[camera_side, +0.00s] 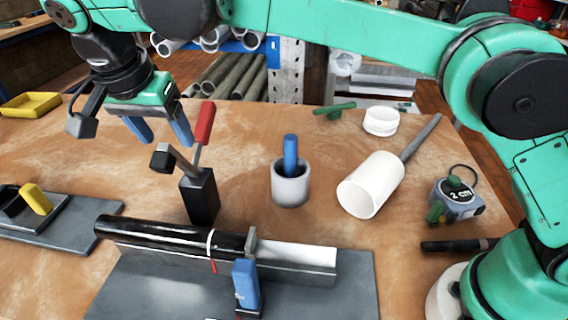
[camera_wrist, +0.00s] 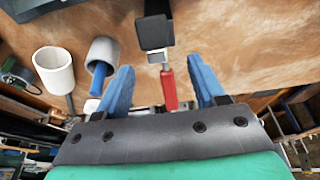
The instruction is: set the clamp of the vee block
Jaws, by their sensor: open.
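The vee block (camera_side: 300,262) is a long grey block on a dark base plate (camera_side: 150,290). My gripper (camera_side: 160,132) is open and empty, above the table, left of the handle. In the wrist view the red handle (camera_wrist: 168,88) shows between the blue fingers (camera_wrist: 158,75); contact is not visible.
A blue-handled part (camera_side: 245,283) is in front of the vee block. A yellow-handled fixture (camera_side: 36,198) is left.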

